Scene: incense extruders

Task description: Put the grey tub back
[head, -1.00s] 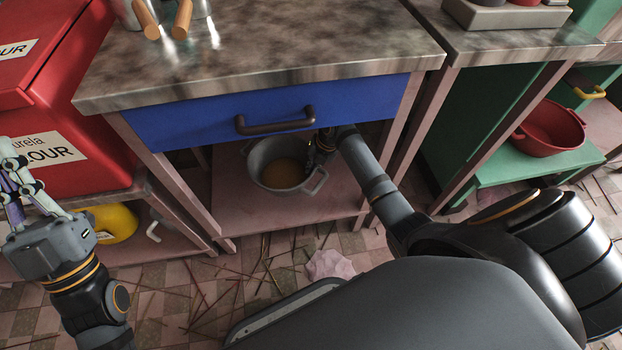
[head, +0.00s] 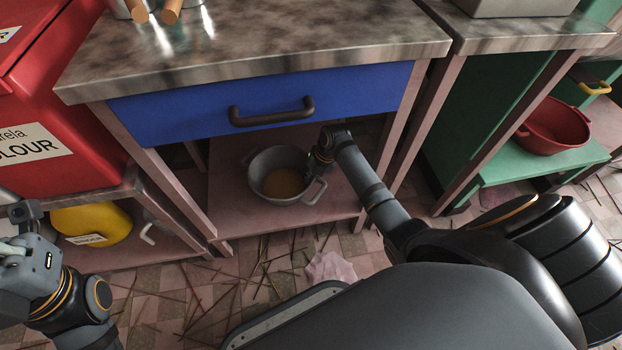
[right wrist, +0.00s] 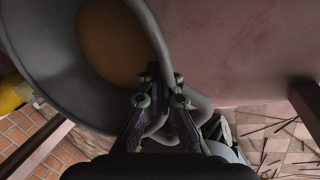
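The grey tub (head: 257,185) stands upright on, or just above, the pink lower shelf (head: 232,222) under the blue drawer; I cannot tell if it touches. It has side handles and a brownish-yellow inside. My right gripper (head: 314,158) is at the tub's right rim, beside the handle. In the right wrist view, the fingers of the right gripper (right wrist: 165,88) are close together with the rim of the tub (right wrist: 62,75) between them. My left gripper (head: 14,232) is at the left edge, cut off by the frame, with its fingertips hidden.
The blue drawer (head: 190,117) is closed above the shelf. Table legs flank the shelf. A yellow container (head: 92,222) lies on the left lower shelf, below a red bin (head: 55,110). A red basin (head: 552,128) sits on a green shelf at right. Sticks litter the floor.

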